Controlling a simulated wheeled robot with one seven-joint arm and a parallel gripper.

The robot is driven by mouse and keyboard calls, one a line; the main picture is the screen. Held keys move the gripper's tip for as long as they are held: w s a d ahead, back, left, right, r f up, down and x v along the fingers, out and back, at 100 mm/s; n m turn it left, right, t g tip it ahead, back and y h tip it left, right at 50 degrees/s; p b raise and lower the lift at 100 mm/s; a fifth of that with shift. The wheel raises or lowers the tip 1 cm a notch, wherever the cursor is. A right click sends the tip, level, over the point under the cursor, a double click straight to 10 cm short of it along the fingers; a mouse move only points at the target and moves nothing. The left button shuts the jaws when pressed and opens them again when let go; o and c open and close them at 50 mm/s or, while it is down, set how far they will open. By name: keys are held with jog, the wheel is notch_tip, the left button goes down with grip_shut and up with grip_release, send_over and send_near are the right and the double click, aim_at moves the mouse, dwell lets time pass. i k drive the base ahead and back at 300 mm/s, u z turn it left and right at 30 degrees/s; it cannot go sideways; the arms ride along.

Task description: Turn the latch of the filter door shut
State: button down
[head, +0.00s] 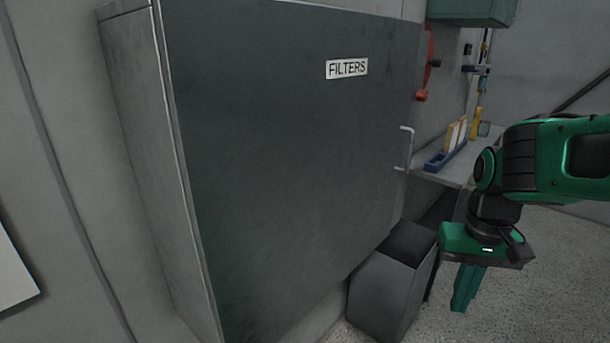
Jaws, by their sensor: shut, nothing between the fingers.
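The filter door (290,150) is a large dark grey panel on the front of a wall cabinet, with a white FILTERS label (347,69) near its top. A pale bar handle (408,148) stands at its right edge. A red part (423,80) shows just beyond the door's upper right edge; I cannot tell if it is the latch. The door looks in line with the cabinet, but I cannot tell if it is fully closed. My gripper (463,303) is shut and empty, pointing down at the lower right, apart from the door and handle.
A grey bin (392,285) stands on the floor below the door, left of my gripper. A shelf (460,172) behind holds a blue tray (446,156) with upright blocks. A green box (470,10) hangs at the top. Speckled floor is free at right.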

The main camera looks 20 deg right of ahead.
aim_at(422, 95)
jog(key=u, duration=0.95)
jog(key=k, duration=1.5)
jog(key=z, duration=1.25)
jog(key=i, duration=0.8)
jog(key=u, duration=0.05)
